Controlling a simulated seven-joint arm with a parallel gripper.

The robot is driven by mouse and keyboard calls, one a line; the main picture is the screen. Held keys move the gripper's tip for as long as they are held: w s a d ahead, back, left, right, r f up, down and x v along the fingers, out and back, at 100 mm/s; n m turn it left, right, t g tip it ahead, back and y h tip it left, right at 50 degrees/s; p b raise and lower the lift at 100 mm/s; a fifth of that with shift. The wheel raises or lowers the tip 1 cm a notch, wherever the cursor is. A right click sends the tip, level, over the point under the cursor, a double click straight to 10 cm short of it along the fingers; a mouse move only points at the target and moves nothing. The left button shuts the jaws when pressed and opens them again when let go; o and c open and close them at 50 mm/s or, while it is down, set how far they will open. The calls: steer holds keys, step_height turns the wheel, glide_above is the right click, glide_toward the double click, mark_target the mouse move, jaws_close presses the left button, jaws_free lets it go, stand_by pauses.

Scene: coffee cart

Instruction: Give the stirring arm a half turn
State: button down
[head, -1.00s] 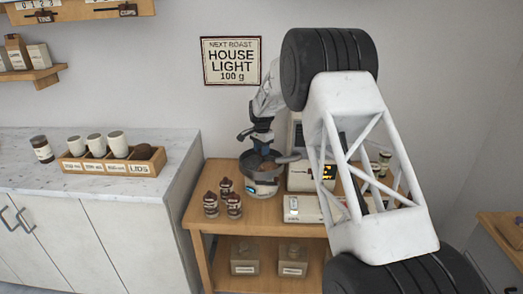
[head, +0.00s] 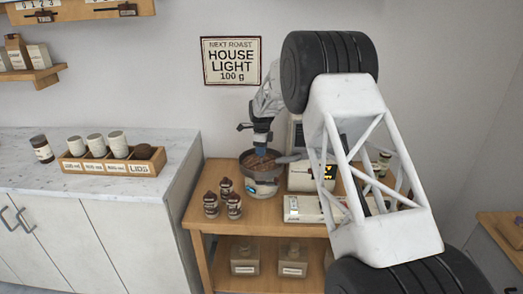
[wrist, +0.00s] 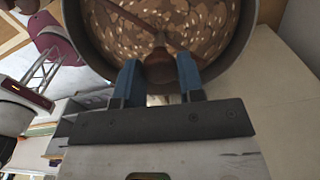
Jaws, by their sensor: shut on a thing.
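The round dark cooling pan (head: 244,164) stands on the wooden cart, with brown beans (head: 256,161) inside. The wrist view shows its rim (wrist: 252,38) and the speckled beans (wrist: 205,15) up close. The stirring arm (wrist: 132,15) is a thin brown bar over the beans, ending in a rounded brown knob (wrist: 159,68). My gripper (head: 262,152) reaches down into the pan. In the wrist view its blue fingers (wrist: 160,72) are closed on either side of the knob. In the head view the fingers hide most of the stirring arm.
Several small jars (head: 211,205) stand left of the pan on the cart (head: 205,178). The marble counter (head: 120,185) with a cup box is farther left.

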steer(key=m, duration=0.4)
steer(key=shift+m, duration=0.4)
steer(key=c, duration=0.7)
jaws_free()
steer(key=shift+c, duration=0.2)
steer(key=shift+r, duration=0.1)
steer(key=shift+r, duration=3.8)
